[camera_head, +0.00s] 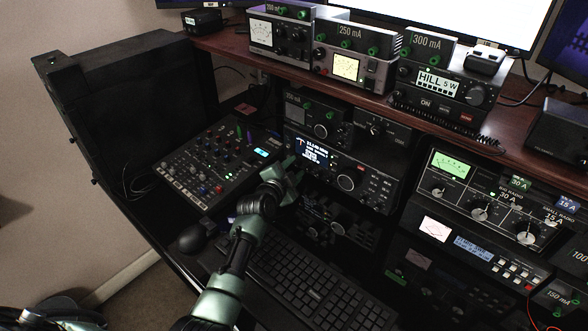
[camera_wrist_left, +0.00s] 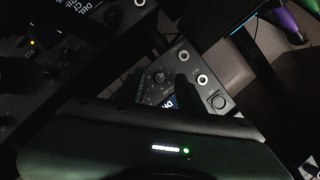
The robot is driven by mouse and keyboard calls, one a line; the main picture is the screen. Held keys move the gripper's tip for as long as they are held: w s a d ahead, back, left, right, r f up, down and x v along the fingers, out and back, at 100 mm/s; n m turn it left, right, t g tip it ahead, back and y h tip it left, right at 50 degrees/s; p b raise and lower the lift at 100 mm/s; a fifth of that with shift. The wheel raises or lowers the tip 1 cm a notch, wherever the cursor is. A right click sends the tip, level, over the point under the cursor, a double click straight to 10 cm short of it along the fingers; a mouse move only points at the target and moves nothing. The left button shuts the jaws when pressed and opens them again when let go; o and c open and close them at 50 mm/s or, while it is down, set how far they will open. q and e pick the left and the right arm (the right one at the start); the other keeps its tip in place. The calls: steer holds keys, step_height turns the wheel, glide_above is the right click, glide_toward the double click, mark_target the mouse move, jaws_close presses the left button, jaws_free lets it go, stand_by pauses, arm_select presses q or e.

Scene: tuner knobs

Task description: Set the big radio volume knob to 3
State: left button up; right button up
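The large radio (camera_head: 340,172) stands on the desk in the middle of the head view, with a lit display (camera_head: 311,150) and a big round knob (camera_head: 346,183) on its front. Smaller knobs sit beside these. I cannot tell which one is the volume knob, and its scale is too small to read. My left gripper (camera_head: 291,172) is in front of the radio's left end, with its fingers apart and nothing seen between them. In the left wrist view, a panel with round knobs (camera_wrist_left: 161,77) shows beyond the dark gripper. My right gripper is not in view.
A mixer panel (camera_head: 220,163) lies left of my gripper, and a keyboard (camera_head: 315,285) and mouse (camera_head: 191,239) lie below. Meters and radios fill the wooden shelf (camera_head: 225,44) above. More radios (camera_head: 480,215) stand at the right. Free room is tight.

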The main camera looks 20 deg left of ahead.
arm_select(q)
jaws_close()
steer(key=shift+f+m+y, duration=0.2)
steer(key=shift+m+y, duration=0.1)
steer(key=shift+m, duration=0.2)
steer(key=shift+d+m+t+b, duration=0.1)
steer(key=shift+m+t+b, duration=0.45)
steer(key=shift+m, duration=0.65)
jaws_free()
steer(key=shift+s, duration=0.1)
